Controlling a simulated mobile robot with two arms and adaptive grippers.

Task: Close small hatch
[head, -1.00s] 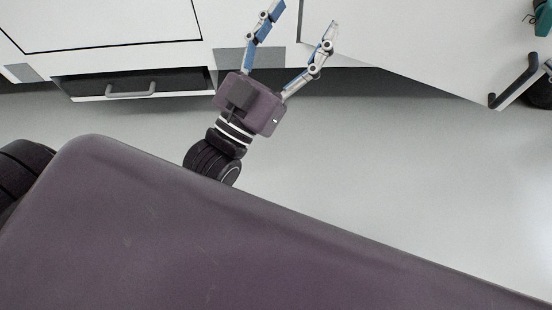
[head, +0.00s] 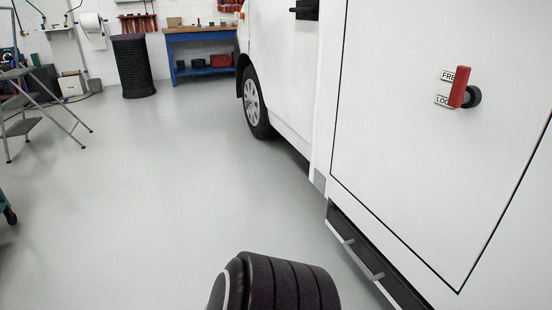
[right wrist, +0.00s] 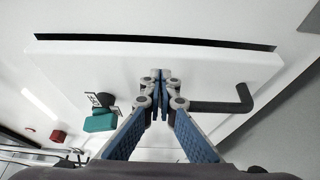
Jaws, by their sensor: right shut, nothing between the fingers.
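In the right wrist view a white hatch panel (right wrist: 90,65) fills the middle, with a dark slot-like gap (right wrist: 150,40) along its upper edge. It appears to stand out from the white body, but how far is unclear. A dark bent handle (right wrist: 243,97) is on its right part. My right gripper (right wrist: 160,75) is shut and empty, its fingertips together in front of the panel; contact cannot be told. A teal lever (right wrist: 100,122) with a small label is left of the fingers. My left gripper is not in view.
The head view shows the white vehicle side with a large outlined panel (head: 400,150), a red lever (head: 459,87) and a low grey handle (head: 362,259).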

